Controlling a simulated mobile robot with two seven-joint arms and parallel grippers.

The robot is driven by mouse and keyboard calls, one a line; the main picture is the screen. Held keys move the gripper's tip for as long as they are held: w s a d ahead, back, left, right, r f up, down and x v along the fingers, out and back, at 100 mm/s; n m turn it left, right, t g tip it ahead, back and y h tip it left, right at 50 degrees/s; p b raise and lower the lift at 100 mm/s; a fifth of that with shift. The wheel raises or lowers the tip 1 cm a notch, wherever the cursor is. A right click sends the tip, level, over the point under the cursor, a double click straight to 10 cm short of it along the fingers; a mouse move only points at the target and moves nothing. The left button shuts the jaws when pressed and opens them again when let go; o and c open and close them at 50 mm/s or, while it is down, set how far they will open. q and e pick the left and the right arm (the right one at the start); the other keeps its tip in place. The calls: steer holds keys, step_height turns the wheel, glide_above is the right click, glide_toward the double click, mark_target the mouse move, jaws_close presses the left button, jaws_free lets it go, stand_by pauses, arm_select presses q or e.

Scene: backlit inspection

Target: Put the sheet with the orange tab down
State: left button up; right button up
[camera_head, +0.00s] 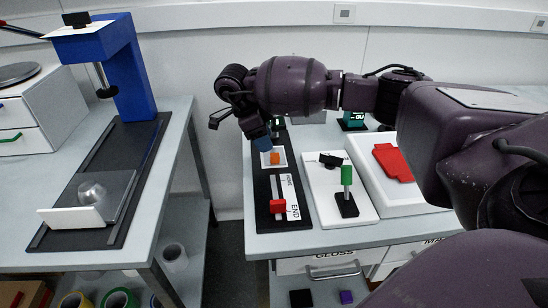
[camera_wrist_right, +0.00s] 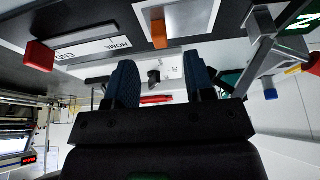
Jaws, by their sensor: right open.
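A small pale sheet (camera_head: 282,153) with an orange tab (camera_head: 275,159) lies flat at the far end of a black base on the right bench. In the wrist view the orange tab (camera_wrist_right: 159,34) stands at the edge of a pale, framed square (camera_wrist_right: 185,22). My right gripper (camera_head: 257,134) hangs above and close to the sheet, with blue-padded fingers. In the wrist view its two fingers (camera_wrist_right: 162,85) are apart with nothing between them. The arm and fingers hide part of the sheet's far side. My left gripper is not in view.
On the same base is a red slider knob (camera_head: 278,206) beside HOME and END markings. A green-topped stand (camera_head: 347,190) is on a white plate to the right, then a red piece (camera_head: 393,162) on a white block. A blue stand (camera_head: 128,70) is on the left bench, across a gap.

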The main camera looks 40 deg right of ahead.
mark_target(269, 162)
steer(key=shift+a+x, duration=0.1)
steer(key=shift+x, duration=1.2)
steer(key=shift+a+x, duration=0.15)
steer(key=shift+x, duration=1.2)
steer(key=shift+w+f, duration=0.1)
steer(key=shift+w, duration=0.05)
steer(key=shift+c, duration=0.2)
jaws_close()
